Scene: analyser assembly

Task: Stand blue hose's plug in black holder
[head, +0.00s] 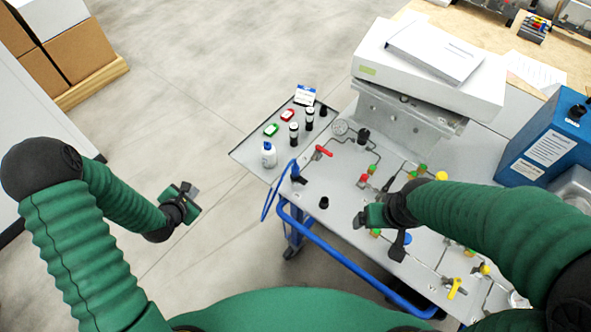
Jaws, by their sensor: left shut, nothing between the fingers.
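The blue hose (267,201) hangs in a narrow loop over the left edge of the panel cart. A small dark piece (300,180) at its upper end lies at the panel edge and looks like its plug. A short black cylinder (323,203), which looks like the black holder, stands on the panel to the right of the hose. My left gripper (190,201) is shut and empty over the floor, well left of the hose. My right gripper (362,217) is over the panel, just right of the black holder; its fingers are too small to read.
A grey tray (243,152) with a white bottle (268,155), vials and red and green pieces adjoins the panel. Red (322,152) and yellow valve handles and thin pipes cover the panel. A blue cart rail (345,258) runs along the front.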

